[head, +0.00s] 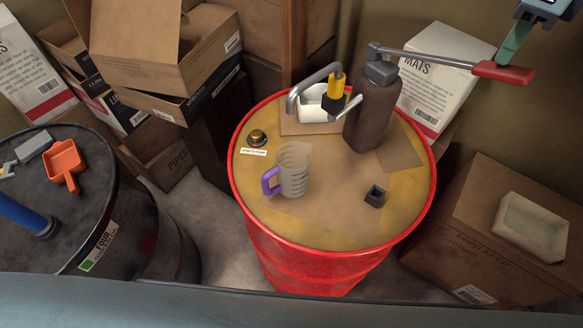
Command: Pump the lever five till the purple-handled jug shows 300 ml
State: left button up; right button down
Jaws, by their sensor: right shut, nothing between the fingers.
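The purple-handled jug (294,170) stands upright on the red drum's top, its purple handle to the left. It is clear with marks on its side; I cannot read a liquid level. A dark brown pump (372,115) stands behind it to the right. Its grey lever (425,58) runs right to a red grip (502,73). A grey spout (312,82) curves down left of the pump, above and behind the jug. My right gripper (505,57) is shut and empty, close above the red grip; I cannot tell whether they touch. My left gripper is out of view.
The red drum (315,255) also bears a yellow-and-black part (336,88), a small brass cap (257,138) and a dark square cup (375,196). A black drum labelled FOUR (165,240) with an orange scoop (64,163) stands left. Cartons (480,225) crowd around.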

notch_tip(320, 180, down, 14)
jog(key=b, duration=0.9)
jog(key=shift+f, duration=0.2)
dwell(0.5)
notch_tip(320, 180, up, 16)
jog(key=p, duration=1)
jog(key=shift+d+f+p, duration=0.1)
jog(key=shift+f+p, duration=0.1)
jog(key=shift+p, duration=0.15)
notch_tip(320, 180, down, 10)
jog(key=b, duration=0.6)
jog(key=shift+r+b, duration=0.2)
jog(key=shift+b, duration=0.1)
notch_tip(320, 180, up, 10)
jog(key=p, duration=0.7)
jog(key=shift+f, duration=0.15)
